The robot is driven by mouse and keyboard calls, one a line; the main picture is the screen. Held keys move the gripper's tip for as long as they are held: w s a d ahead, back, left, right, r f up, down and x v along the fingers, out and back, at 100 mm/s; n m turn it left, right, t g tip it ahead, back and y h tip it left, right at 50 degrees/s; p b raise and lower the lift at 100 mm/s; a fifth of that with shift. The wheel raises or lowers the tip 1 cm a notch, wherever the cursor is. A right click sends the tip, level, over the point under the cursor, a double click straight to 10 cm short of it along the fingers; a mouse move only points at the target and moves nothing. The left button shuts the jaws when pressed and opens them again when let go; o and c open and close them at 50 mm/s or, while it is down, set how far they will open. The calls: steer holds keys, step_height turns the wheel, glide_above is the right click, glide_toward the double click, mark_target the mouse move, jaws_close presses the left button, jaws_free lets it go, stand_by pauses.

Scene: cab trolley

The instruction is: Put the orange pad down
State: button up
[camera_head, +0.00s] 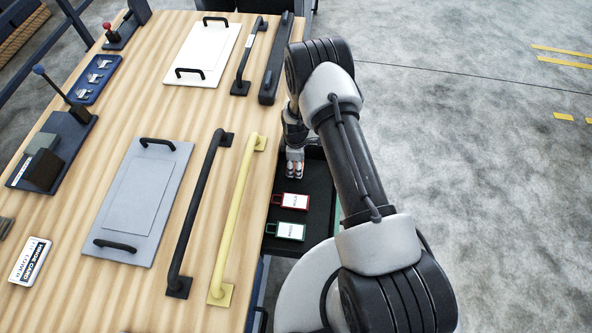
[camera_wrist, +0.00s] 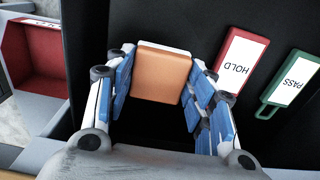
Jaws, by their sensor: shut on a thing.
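The orange pad (camera_wrist: 163,75) is a small block with a paler far edge, held between the blue-padded fingers of my gripper (camera_wrist: 160,68). The fingers are shut on its left and right sides. In the head view my gripper (camera_head: 295,166) is over the far part of a black tray (camera_head: 319,190) at the table's right side, and the pad is mostly hidden there. The dark tray floor (camera_wrist: 215,22) lies behind the pad in the wrist view. I cannot tell whether the pad touches it.
A red HOLD tag (camera_head: 291,201) and a green PASS tag (camera_head: 286,231) lie in the tray, to the right of the pad in the wrist view. A red open bin (camera_wrist: 42,50) is at left there. The wooden table (camera_head: 75,195) carries handles and panels.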

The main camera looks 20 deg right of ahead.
steer(key=shift+f+b, duration=0.45)
steer(key=shift+f, duration=1.5)
steer(key=shift+f, duration=0.1)
steer(key=o, duration=1.2)
steer(key=shift+c, duration=0.2)
